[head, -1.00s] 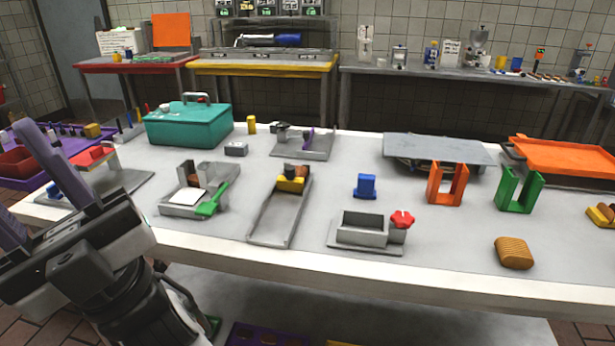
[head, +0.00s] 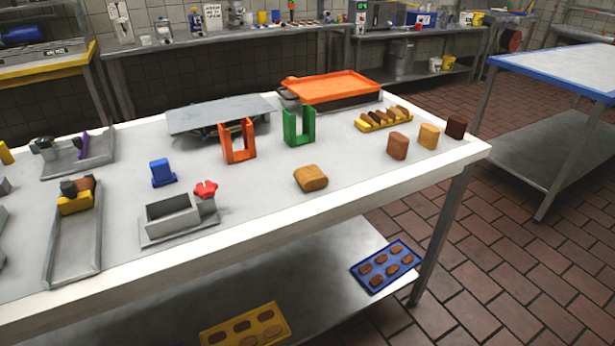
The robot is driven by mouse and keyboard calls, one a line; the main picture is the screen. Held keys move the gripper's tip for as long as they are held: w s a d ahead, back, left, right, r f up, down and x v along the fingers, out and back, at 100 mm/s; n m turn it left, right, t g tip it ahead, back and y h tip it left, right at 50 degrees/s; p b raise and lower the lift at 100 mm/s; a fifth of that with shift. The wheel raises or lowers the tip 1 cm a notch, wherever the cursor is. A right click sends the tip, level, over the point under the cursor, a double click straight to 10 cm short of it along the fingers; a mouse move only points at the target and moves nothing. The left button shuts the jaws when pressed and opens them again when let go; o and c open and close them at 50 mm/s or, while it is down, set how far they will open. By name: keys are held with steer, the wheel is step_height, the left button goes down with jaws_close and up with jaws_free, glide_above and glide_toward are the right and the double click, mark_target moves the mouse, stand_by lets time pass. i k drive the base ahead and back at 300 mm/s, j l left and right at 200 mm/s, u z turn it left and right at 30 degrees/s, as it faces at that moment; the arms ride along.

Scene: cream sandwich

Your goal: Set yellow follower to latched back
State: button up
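The yellow follower (head: 75,202) sits near the far end of a long grey channel tray (head: 68,265) at the left of the white table. A dark knob (head: 68,187) and a brown piece (head: 86,183) show right by it. The tray runs toward the table's front edge. Whether the follower is latched is too small to tell. My gripper is outside the head view now.
A grey box fixture (head: 172,218) with a red knob (head: 205,188) and a blue block (head: 162,172) stand right of the tray. Orange (head: 238,155) and green (head: 299,138) frames stand farther right. Open tiled floor (head: 500,250) lies to the right.

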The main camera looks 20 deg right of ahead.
mark_target(72, 201)
steer(key=u, duration=0.55)
steer(key=k+l+u, duration=0.15)
steer(key=l, duration=0.25)
